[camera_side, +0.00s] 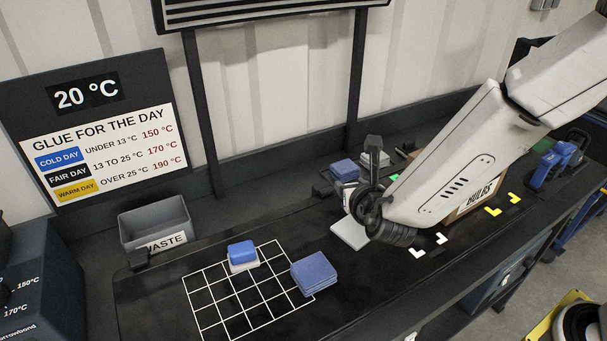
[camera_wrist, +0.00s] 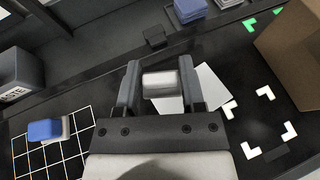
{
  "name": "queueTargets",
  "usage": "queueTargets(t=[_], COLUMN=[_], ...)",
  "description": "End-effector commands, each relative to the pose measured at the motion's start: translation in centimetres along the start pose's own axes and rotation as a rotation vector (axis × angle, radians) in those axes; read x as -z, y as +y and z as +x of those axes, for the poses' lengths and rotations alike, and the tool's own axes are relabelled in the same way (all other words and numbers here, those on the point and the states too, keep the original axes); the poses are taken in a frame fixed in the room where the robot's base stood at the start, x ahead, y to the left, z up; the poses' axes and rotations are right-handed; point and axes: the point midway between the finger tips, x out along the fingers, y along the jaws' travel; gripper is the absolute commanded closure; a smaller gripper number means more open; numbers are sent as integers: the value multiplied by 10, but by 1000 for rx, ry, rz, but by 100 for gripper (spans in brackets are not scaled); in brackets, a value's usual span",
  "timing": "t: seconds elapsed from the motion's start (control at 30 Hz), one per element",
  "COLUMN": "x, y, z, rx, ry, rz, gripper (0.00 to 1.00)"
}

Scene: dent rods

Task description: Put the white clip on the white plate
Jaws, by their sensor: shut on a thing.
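My gripper (camera_wrist: 159,70) is shut on the white clip (camera_wrist: 162,86), a small pale block between the two fingers in the wrist view. In the side view my gripper (camera_side: 366,190) hangs over the back part of the bench, and the clip is mostly hidden by the fingers and wrist. The white plate (camera_wrist: 208,84) lies flat on the dark bench, behind and to the right of the clip in the wrist view. It also shows in the side view (camera_side: 349,233), below my gripper and partly covered by the wrist. I cannot tell the exact height of the clip above it.
A blue block on a white one (camera_side: 242,254) stands on the white grid, with a blue plate stack (camera_side: 314,272) at the grid's edge. Another blue stack (camera_side: 343,168) is behind. A cardboard box (camera_wrist: 292,55) stands right of the plate; the waste bin (camera_side: 156,224) is far left.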

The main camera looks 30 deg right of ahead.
Motion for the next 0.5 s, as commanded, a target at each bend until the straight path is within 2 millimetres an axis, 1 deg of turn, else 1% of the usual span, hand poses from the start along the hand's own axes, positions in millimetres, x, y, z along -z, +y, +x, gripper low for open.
queueTargets(t=[0.03,0.1,0.2,0.3,0.5], x=[0,0,1,1,3], y=[-12,-24,-34,-39,-39], z=[3,6,8,9,9], rx=[19,37,52,59,60], ry=[1,2,3,3,4], rz=[8,16,26,28,28], gripper=[100,100,100,100,100])
